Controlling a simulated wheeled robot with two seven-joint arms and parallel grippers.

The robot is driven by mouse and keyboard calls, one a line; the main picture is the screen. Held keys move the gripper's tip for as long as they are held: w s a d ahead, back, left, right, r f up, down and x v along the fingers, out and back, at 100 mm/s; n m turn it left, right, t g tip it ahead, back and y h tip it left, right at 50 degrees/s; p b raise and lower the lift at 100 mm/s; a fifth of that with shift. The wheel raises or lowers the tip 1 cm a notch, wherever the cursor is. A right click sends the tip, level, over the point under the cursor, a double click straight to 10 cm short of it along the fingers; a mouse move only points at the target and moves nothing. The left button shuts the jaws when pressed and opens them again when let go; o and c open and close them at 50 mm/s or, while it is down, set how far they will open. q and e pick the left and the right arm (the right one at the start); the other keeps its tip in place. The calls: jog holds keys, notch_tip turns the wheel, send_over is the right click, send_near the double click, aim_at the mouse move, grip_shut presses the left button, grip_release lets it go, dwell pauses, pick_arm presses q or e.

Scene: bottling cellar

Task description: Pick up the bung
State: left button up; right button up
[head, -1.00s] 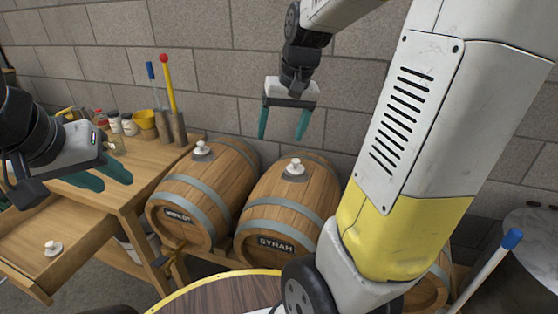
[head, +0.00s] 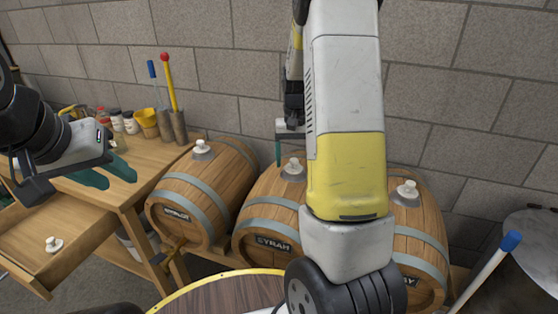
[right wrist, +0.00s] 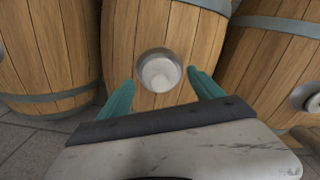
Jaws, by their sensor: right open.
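A white bung (head: 293,162) sits in the grey collar on top of the SYRAH barrel (head: 262,215). Other bungs show on the MERLOT barrel (head: 200,144), on the right-hand barrel (head: 408,187) and in the open drawer (head: 53,244). My right gripper (head: 283,160) is low by the SYRAH bung, partly hidden behind my forearm. In the right wrist view a pale round bung (right wrist: 160,73) in a metal ring lies ahead between the spread, empty fingers (right wrist: 160,92), touching neither. My left gripper (head: 105,175) is open and empty over the bench.
The wooden bench (head: 150,165) at left holds jars, a yellow cup (head: 146,121) and tools in holders. Its drawer (head: 75,235) stands open. A round barrel-like top (head: 215,298) is at the front. A block wall (head: 235,60) stands close behind the barrels.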

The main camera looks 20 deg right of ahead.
jog(key=shift+f, duration=0.6)
jog(key=c, duration=1.4)
jog(key=shift+r, duration=0.45)
jog(key=r, duration=0.2)
jog(key=a, duration=0.1)
jog(key=shift+s+r, duration=0.25)
jog(key=shift+r, duration=0.15)
jog(key=s+a, duration=0.2)
jog(key=a, duration=0.2)
jog(key=s+a+r, duration=0.1)
jog(key=s+a, duration=0.2)
jog(key=a, duration=0.1)
jog(key=s+a, duration=0.3)
jog(key=a, duration=0.1)
jog(key=shift+a+r, duration=0.15)
jog(key=shift+a, duration=0.25)
